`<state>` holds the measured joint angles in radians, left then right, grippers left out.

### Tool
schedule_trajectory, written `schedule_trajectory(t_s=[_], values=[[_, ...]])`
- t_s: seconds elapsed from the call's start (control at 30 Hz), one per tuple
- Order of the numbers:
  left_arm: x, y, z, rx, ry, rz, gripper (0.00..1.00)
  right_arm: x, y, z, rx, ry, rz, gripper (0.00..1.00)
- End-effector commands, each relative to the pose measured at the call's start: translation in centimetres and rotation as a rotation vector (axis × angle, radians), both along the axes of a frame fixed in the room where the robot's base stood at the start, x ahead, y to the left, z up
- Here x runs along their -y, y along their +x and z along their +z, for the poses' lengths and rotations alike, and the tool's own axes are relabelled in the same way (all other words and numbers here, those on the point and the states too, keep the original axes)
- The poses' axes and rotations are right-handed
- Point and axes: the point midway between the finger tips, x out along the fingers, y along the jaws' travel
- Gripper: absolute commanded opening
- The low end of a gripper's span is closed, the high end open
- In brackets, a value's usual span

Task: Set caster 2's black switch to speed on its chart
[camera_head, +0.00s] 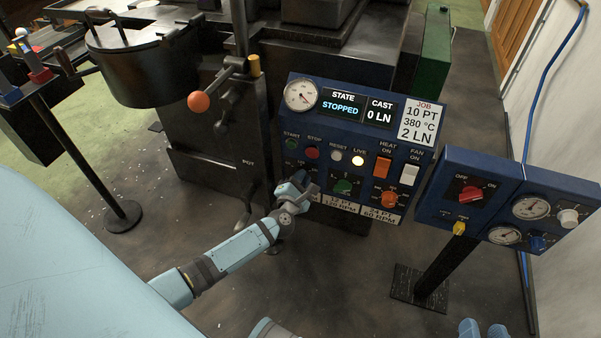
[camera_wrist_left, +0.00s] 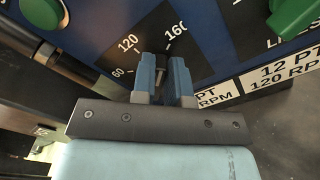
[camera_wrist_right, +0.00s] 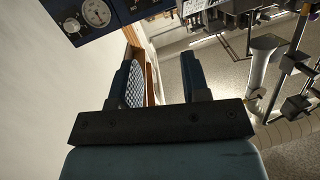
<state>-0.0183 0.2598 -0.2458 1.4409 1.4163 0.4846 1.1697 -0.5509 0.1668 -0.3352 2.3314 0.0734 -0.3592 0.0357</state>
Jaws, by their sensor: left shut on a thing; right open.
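My left gripper (camera_head: 305,192) is at the lower left of the blue control panel (camera_head: 352,110). In the left wrist view its fingers (camera_wrist_left: 163,78) are shut around the black switch (camera_wrist_left: 160,58), which they mostly hide. The numbers 60, 120 and 160 show around the switch. The speed chart (camera_wrist_left: 285,75) below the panel reads 12 PT 120 RPM on one label; another label is partly covered. In the head view the chart (camera_head: 380,214) also shows a 60 RPM label. My right gripper (camera_wrist_right: 165,85) is open and empty; its fingertips show at the head view's bottom right (camera_head: 483,328).
A green knob (camera_head: 342,187) and an orange knob (camera_head: 389,199) sit right of the switch. The display reads STOPPED. A job card (camera_head: 419,119) reads 10 PT. A second blue panel (camera_head: 500,190) stands on a post at right. The casting machine (camera_head: 200,110) stands left.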

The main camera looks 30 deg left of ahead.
Motion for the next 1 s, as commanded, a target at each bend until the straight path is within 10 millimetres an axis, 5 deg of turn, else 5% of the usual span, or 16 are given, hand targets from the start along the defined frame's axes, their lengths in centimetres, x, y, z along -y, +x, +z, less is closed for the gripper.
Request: schedule_trajectory(t_s=[0.4, 0.93, 1.0], values=[[0.2, 0.0, -0.3, -0.045, 0.178, -0.001, 0.00, 1.1, -0.7, -2.3, -0.108, -0.065, -0.017, 0.43], [0.3, 0.0, -0.4, -0.050, 0.204, -0.001, 0.00, 1.2, -0.9, -2.7, -0.124, -0.074, -0.018, 0.43], [0.2, 0.0, -0.4, -0.050, 0.204, -0.001, 0.25, 1.3, -0.8, -2.7, -0.124, -0.074, -0.018, 0.43]])
